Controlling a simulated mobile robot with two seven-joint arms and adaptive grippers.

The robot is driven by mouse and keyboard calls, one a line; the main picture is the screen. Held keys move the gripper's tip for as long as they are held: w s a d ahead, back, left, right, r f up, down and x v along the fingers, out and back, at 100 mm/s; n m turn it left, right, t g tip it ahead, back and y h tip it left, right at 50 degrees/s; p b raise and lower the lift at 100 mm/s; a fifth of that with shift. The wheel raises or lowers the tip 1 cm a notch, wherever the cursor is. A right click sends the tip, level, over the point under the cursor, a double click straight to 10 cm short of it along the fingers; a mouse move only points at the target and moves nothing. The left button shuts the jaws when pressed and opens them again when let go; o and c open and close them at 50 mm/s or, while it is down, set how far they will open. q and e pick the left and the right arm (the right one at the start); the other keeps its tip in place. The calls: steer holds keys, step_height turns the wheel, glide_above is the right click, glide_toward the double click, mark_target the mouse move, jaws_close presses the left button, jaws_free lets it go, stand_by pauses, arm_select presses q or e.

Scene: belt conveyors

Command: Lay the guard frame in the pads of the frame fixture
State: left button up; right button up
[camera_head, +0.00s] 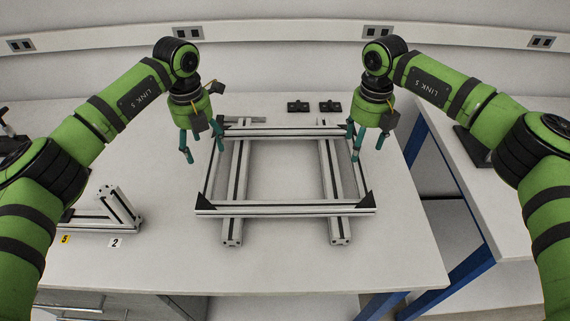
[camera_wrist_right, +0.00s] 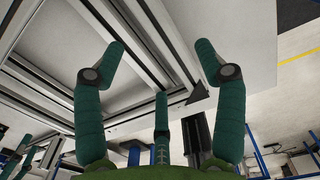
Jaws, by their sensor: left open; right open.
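The guard frame (camera_head: 285,209) is a rectangle of silver profiles with black corner plates. It lies flat across the two parallel rails of the frame fixture (camera_head: 232,225) on the table. Whether it sits in the pads is hidden. My left gripper (camera_head: 204,150) is open at the frame's left side, near its back corner. My right gripper (camera_head: 368,150) is open at the right side, near the back corner. In the right wrist view, the open fingers of my right gripper (camera_wrist_right: 160,55) spread around a frame profile (camera_wrist_right: 152,38), and a black corner plate shows near them. I see no grip on the frame.
Two small black blocks (camera_head: 298,106) lie behind the frame. A second table (camera_head: 470,200) with blue legs stands at the right, across a gap. The table front is clear.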

mark_target(208, 163)
arm_select(q)
steer(key=shift+w+f, duration=0.15)
steer(key=shift+f, duration=3.4)
arm_select(e)
steer(key=shift+w+f, duration=0.2)
steer(key=shift+f, duration=3.3)
arm_select(q)
jaws_close()
arm_select(e)
jaws_close()
arm_select(q)
steer(key=shift+r, duration=0.15)
arm_select(e)
steer(key=shift+r, duration=0.1)
